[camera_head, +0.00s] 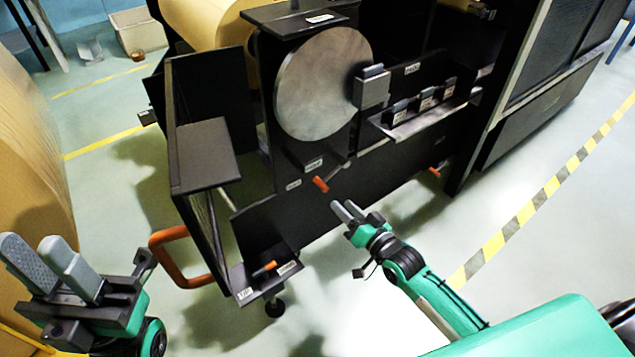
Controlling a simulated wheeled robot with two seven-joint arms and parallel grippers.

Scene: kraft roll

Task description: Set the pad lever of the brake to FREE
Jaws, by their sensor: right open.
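The grey brake disc (323,83) stands upright on the black machine frame, with a grey block (371,88) at its right edge. Below the disc a short orange-handled lever (321,184) sticks out, tilted, between two small white labels too small to read; it looks like the pad lever. My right gripper (343,209) is open and empty, just below and right of this handle, seemingly apart from it. My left gripper (34,244) is at the lower left, far from the lever, holding nothing visible; its finger gap is unclear.
Another orange handle (264,268) sits on a low labelled plate, and one (434,172) at the right. A bent orange bar (176,262) juts out at the left. A shelf (425,115) holds several black labelled blocks. Floor at right is clear.

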